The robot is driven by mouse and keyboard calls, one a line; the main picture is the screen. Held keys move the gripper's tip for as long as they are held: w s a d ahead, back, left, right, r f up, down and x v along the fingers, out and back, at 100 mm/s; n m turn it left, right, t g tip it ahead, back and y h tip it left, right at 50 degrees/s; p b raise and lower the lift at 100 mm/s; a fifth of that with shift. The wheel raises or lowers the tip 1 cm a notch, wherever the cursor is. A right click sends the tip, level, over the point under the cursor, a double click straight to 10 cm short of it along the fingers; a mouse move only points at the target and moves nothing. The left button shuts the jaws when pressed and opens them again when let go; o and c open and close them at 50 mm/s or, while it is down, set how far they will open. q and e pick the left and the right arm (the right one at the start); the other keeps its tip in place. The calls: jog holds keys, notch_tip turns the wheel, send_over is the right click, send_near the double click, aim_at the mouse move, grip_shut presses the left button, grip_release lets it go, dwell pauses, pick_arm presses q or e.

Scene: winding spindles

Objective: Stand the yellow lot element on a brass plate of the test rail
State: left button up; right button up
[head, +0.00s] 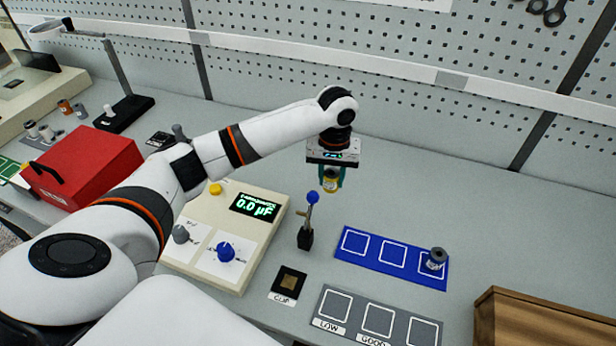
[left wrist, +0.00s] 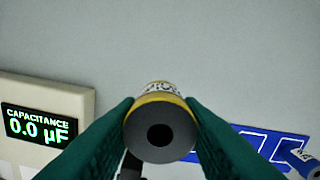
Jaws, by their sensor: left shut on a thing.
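The yellow lot element (head: 331,184) is a small cylinder with a yellow band and a printed label. My left gripper (head: 332,178) is shut on it and holds it in the air, behind the small stand with a blue knob. In the left wrist view the element (left wrist: 160,136) shows its dark grey end face with a hole, between the green fingers. A brass plate (head: 289,283) sits on a black square base at the front, with a label that seems to read CLIP. The element is well apart from it. My right gripper is not in view.
A meter (head: 255,205) reading 0.0 µF stands left of the blue-knobbed stand (head: 305,235). A blue mat (head: 352,258) bears another element (head: 436,259) at its right square. A grey LOW/GOOD mat (head: 352,325) and wooden box (head: 540,318) lie in front. Table behind is clear.

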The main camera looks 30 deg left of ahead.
pick_arm(q)
jog(key=f, duration=0.2)
jog(key=shift+d+f, duration=0.25)
jog(key=shift+f, duration=0.15)
jog(key=shift+a+f+p, duration=0.1)
jog(key=shift+f+p, duration=0.35)
jog(key=shift+f, duration=1.85)
jog(key=shift+f, duration=0.1)
jog(key=o, duration=1)
